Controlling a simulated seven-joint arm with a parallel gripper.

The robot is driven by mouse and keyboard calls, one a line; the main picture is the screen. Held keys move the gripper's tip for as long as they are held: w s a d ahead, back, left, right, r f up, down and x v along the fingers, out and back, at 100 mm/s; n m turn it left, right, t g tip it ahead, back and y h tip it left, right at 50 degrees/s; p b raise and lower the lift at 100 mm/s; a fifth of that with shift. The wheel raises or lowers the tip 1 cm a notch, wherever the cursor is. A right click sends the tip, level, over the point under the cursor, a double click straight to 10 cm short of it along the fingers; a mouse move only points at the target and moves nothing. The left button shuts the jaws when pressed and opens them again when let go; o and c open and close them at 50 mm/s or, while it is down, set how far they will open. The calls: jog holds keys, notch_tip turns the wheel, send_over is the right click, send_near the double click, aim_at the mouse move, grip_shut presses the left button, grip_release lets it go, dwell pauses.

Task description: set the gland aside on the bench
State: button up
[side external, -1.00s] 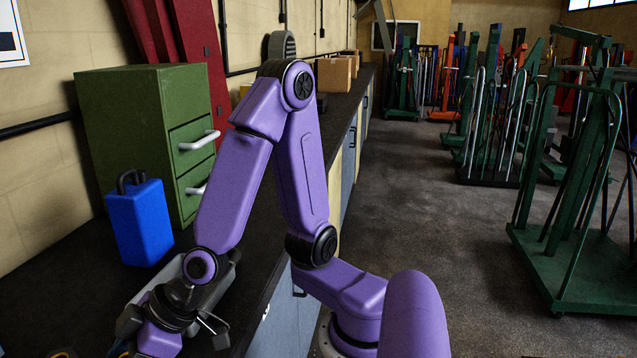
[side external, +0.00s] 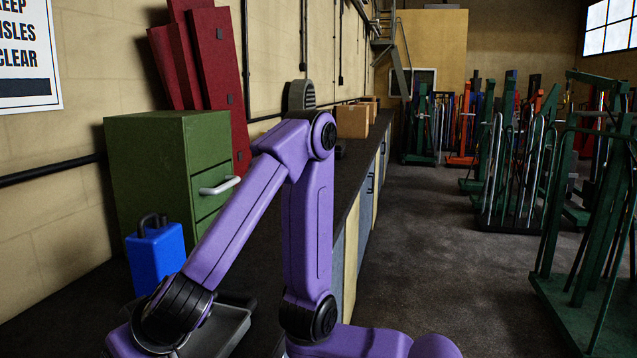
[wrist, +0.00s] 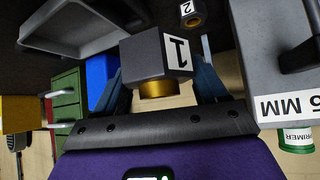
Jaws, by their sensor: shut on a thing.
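My gripper (wrist: 160,78) shows in the wrist view, its two bluish fingers on either side of a grey block marked "1" (wrist: 155,54) with a brass-coloured round part (wrist: 160,89) on its near side. I take this held piece to be the gland. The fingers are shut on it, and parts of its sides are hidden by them. A smaller grey piece marked "2" (wrist: 192,19) with a brass-coloured centre lies beyond it. In the side view, the gripper and held piece are out of sight at the lower left.
A grey tray (wrist: 62,45) lies at upper left in the wrist view. A blue can (side external: 157,262) and green cabinet (side external: 150,170) stand on the dark bench (side external: 75,300).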

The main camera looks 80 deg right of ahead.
jog(key=s+d+f+m+g+h, duration=0.2)
jog(key=s+d+m+h, duration=0.25)
jog(key=s, duration=0.75)
jog(key=shift+m+y, duration=0.45)
jog(key=w+a+f, duration=0.1)
jog(key=w+f, duration=0.1)
jog(key=w, duration=0.1)
jog(key=w+a+f, duration=0.2)
jog(key=w+f, duration=0.1)
jog(key=w, duration=0.1)
jog(key=w+a+f, duration=0.2)
jog(key=w+f, duration=0.1)
jog(key=w, duration=0.1)
jog(key=shift+a, duration=0.2)
jog(key=shift+w+a+f, duration=0.3)
jog(key=shift+w+f, duration=0.35)
jog(key=shift+f, duration=1.65)
jog(key=shift+f, duration=0.1)
jog(key=o, duration=1.5)
